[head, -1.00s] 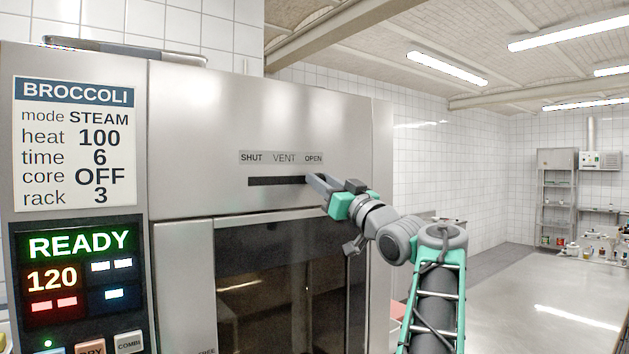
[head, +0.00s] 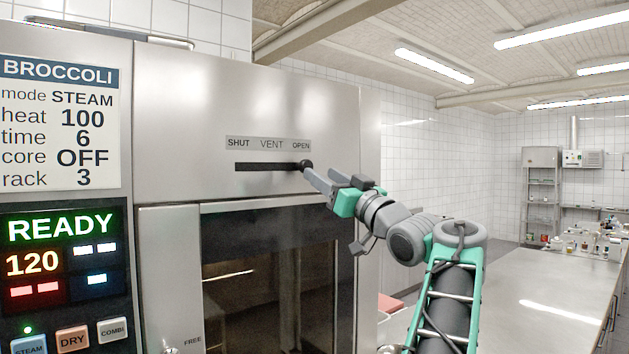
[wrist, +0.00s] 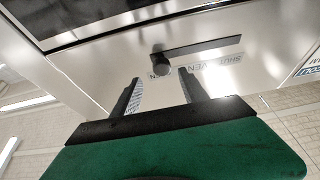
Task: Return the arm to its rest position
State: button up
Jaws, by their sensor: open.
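My gripper (head: 309,177) is at the front of the steel oven (head: 240,100), just right of and below the vent slider's dark knob (head: 305,165). The knob sits at the right end of its slot, under the word OPEN. In the wrist view my gripper (wrist: 158,88) has its two fingers apart with nothing between them. The knob (wrist: 161,66) shows there beyond the fingertips, apart from them. My arm reaches up from the lower right in the head view.
The oven's control panel (head: 65,270) reads READY 120, below a BROCCOLI settings card (head: 60,125). The dark glass door (head: 270,285) is below the slot. A steel counter (head: 560,285) stands at right, with a shelf rack (head: 541,195) behind it. Open air lies right of the oven.

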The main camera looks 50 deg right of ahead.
jog(key=shift+v, duration=1.25)
